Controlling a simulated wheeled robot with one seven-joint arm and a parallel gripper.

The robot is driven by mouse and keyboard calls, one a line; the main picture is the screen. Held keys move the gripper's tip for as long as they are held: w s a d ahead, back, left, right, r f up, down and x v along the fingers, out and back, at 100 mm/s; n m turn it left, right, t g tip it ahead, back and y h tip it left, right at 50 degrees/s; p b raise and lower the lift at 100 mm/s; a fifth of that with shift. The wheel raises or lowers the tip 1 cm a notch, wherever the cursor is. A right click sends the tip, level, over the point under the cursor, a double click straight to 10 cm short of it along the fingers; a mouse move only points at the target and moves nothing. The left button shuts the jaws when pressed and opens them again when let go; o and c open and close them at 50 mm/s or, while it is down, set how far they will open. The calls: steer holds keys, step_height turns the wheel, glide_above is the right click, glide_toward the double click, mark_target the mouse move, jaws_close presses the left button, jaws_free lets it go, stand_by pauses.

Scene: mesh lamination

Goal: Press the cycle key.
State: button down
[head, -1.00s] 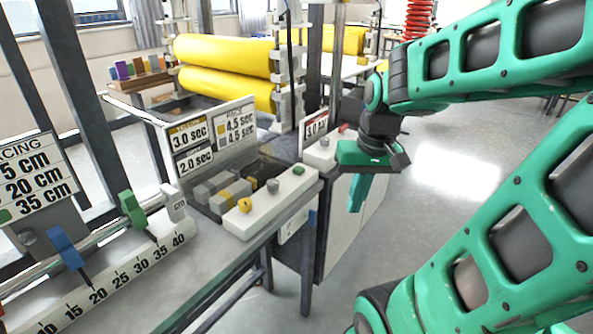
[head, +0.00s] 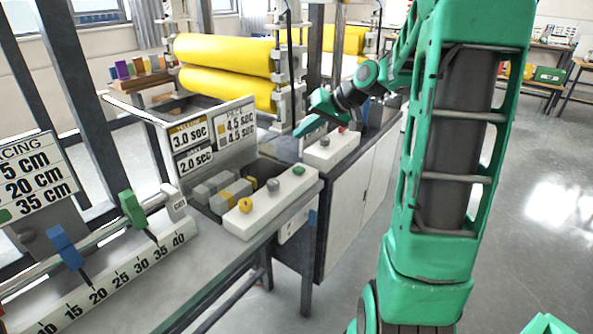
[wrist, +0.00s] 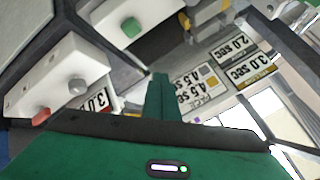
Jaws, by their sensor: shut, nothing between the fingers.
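My gripper (head: 297,131) is shut and empty, in the air just behind the far white control box (head: 335,152). Its green fingers (wrist: 160,85) also show in the wrist view. The far box carries a grey button (head: 324,141) and a red button (head: 342,128). The wrist view shows this grey button (wrist: 77,87) and red button (wrist: 41,116) left of the fingers. The near white box (head: 262,212) has a yellow button (head: 245,205), a grey button (head: 273,184) and a green button (head: 299,169). I cannot read which button is the cycle key.
A sign board with times (head: 215,138) stands behind a bin of grey and yellow blocks (head: 216,187). Yellow rollers (head: 225,50) are at the back. A ruler with coloured sliders (head: 110,285) lies at the left. Open floor (head: 545,215) is on the right.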

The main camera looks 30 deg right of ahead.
mark_target(303, 169)
steer(key=shift+f, duration=0.1)
steer(key=shift+f, duration=4.35)
steer(key=shift+f, duration=0.1)
steer(key=shift+s+f, duration=0.1)
steer(key=shift+f, duration=0.1)
steer(key=shift+f, duration=0.6)
steer(key=shift+r, duration=1)
steer(key=shift+r, duration=2.5)
